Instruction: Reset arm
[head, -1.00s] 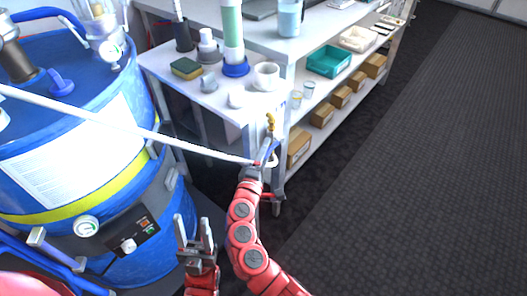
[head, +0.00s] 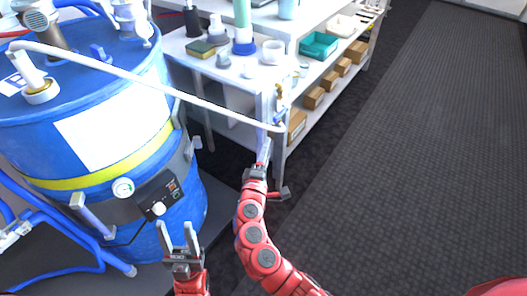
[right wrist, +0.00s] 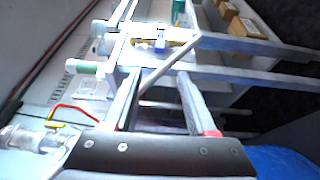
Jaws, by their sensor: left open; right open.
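My right arm rises in red links from the bottom of the head view. Its gripper (head: 265,152) points away, just below the hooked end of a white tube (head: 180,95). In the right wrist view its two fingers (right wrist: 160,85) stand wide apart, with nothing clasped between them. The tube (right wrist: 170,67) crosses the gap there; whether it touches a finger I cannot tell. My left gripper (head: 178,237) is at the bottom of the head view in front of the blue drum, fingers up, open and empty.
The blue drum (head: 95,140) with a gauge and control box (head: 158,192) fills the left. A white bench (head: 225,75) with a sponge, mug and bottles stands behind my right gripper. Dark floor (head: 420,150) at right is clear.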

